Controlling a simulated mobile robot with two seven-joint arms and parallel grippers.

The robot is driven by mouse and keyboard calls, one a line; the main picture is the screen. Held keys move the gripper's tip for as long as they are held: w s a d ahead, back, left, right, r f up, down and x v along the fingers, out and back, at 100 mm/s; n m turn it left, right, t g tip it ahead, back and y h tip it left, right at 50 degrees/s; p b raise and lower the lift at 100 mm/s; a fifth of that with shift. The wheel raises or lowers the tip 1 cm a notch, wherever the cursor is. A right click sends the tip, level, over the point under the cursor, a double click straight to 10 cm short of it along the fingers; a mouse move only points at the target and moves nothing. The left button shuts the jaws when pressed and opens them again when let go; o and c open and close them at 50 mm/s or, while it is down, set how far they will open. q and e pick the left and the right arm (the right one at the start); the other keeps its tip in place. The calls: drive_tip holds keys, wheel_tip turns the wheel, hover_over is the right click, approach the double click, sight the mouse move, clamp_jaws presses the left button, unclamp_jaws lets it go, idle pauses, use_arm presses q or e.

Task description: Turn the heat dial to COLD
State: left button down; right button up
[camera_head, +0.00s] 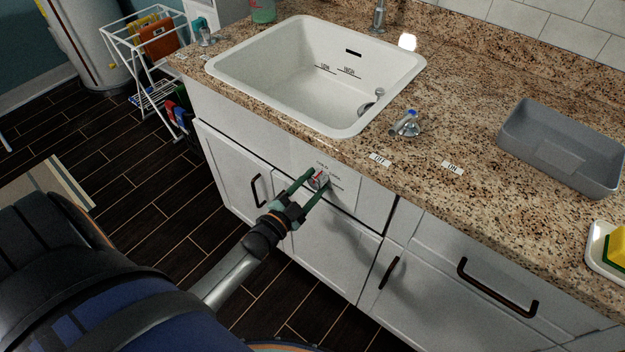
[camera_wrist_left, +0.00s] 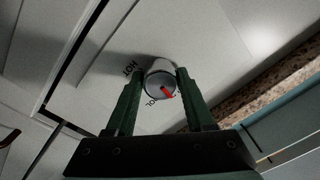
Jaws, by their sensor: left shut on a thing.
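The heat dial (camera_head: 318,181) is a small round grey knob with a red pointer, on the white cabinet front below the sink. It also shows in the left wrist view (camera_wrist_left: 158,78), where its red pointer is aimed to the lower right. The word HOT (camera_wrist_left: 131,68) is printed upper left of it there, and partly covered letters, "OL" readable, sit just below it. My left gripper (camera_head: 317,179) is shut on the dial, its green fingers on either side; it also shows in the left wrist view (camera_wrist_left: 160,84). My right gripper is not in view.
Above the dial is the granite counter (camera_head: 440,120) with a white sink (camera_head: 240,75), a blue-marked tap handle (camera_head: 407,124) and a grey tub (camera_head: 560,150). Black cabinet handles (camera_head: 497,287) stick out on the right. Dark floor lies open at left, with a drying rack (camera_head: 150,45) behind.

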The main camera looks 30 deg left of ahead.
use_arm(q)
drive_tip(key=shift+r+n, duration=0.15)
drive_tip(key=shift+n, duration=0.45)
drive_tip(key=shift+c, duration=1.4)
unclamp_jaws()
drive_tip(key=s, duration=1.2)
drive_tip(key=shift+s+a+f+p, duration=0.2)
drive_tip(key=shift+s+a+p, duration=0.05)
drive_tip(key=shift+a+p, duration=0.05)
